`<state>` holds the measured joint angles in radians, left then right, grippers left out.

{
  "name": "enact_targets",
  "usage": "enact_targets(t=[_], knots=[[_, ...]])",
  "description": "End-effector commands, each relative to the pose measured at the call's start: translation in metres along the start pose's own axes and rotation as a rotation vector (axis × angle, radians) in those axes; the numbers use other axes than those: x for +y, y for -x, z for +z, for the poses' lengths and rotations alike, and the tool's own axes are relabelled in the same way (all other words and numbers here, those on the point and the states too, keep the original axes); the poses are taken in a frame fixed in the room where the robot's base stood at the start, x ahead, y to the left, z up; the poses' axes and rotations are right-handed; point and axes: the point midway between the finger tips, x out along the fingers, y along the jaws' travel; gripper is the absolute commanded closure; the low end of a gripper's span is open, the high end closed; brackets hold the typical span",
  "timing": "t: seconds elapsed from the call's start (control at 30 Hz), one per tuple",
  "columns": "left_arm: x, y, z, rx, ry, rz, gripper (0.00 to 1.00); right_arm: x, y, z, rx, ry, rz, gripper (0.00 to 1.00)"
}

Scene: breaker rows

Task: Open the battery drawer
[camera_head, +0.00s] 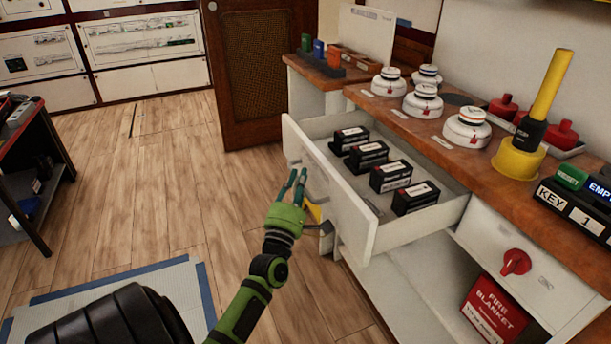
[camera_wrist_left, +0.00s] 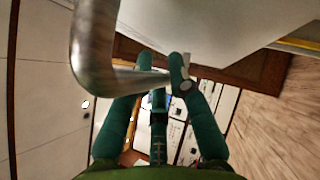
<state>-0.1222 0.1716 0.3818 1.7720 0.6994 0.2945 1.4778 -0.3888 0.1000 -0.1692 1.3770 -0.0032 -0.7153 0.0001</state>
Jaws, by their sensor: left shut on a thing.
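The white battery drawer (camera_head: 345,205) stands pulled well out of the counter in the head view. Several black batteries (camera_head: 390,176) with white labels lie inside it. My left gripper (camera_head: 297,180) is at the drawer's front face, its green fingers at the handle. In the left wrist view, the curved metal handle (camera_wrist_left: 95,60) passes between the fingers of my left gripper (camera_wrist_left: 160,78), which is shut on it. The fingers hide part of the handle in the head view. My right gripper is out of view.
The wooden counter top (camera_head: 400,125) holds several white detectors and a yellow-and-black post (camera_head: 540,100). A drawer with a red knob (camera_head: 516,262) is at the right, above a red fire blanket box (camera_head: 494,308). Wooden floor (camera_head: 170,190) left of the drawer is clear.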

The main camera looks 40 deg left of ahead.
Motion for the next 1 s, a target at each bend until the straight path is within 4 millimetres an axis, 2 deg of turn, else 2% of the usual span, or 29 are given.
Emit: enact_targets(t=[0.43, 0.47, 0.5, 0.83, 1.0], knots=[[0.0, 0.002, -0.001, 0.0, 0.005, -0.004, 1.0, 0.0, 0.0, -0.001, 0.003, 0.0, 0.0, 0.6], [0.0, 0.002, -0.001, 0.0, 0.005, -0.004, 0.78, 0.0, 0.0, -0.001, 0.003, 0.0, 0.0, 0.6], [0.0, 0.002, -0.001, 0.0, 0.005, -0.004, 0.7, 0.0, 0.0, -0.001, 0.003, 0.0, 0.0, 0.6], [0.001, 0.002, -0.001, 0.0, 0.001, -0.002, 0.7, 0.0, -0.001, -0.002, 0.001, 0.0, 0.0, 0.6], [-0.001, 0.02, -0.002, 0.0, 0.0, -0.006, 0.7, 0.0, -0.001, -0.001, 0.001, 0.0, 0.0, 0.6]])
